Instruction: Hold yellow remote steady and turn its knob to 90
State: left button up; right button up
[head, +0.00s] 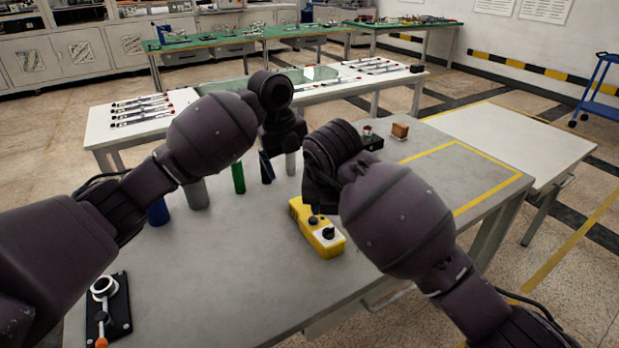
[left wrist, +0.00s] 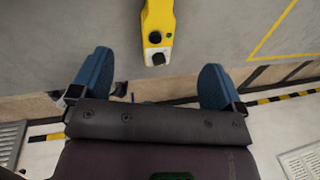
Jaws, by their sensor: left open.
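The yellow remote (head: 328,240) lies on the grey table near its front edge, with a dark knob (head: 328,232) on a pale patch at its near end. In the left wrist view the remote (left wrist: 157,18) is at the top centre, its knob end pointing down between my fingers. My left gripper (head: 273,160) is open and empty, behind and left of the remote in the head view; its blue fingers are wide apart in the wrist view. My right gripper (head: 317,200) is close above the remote's far end; its fingers are mostly hidden and I cannot tell whether they touch it.
Blue (head: 158,213), grey (head: 197,194) and green (head: 238,178) cylinders stand left of the remote. A black plate with an orange-tipped lever (head: 117,305) lies at the front left. The table is bare between the lever and the remote.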

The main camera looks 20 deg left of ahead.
aim_at(309, 214)
pick_arm(q)
jog(key=d+f, duration=0.1)
jog(key=f, duration=0.4)
jog(key=d+f+n+y, duration=0.1)
jog(key=f, duration=0.3)
jog(key=d+f+g+y, duration=0.1)
jog(key=d+f, duration=0.1)
jog(key=f, duration=0.3)
jog(key=shift+w+f+n, duration=0.3)
jog(key=shift+f, duration=0.05)
jog(key=shift+c, duration=0.2)
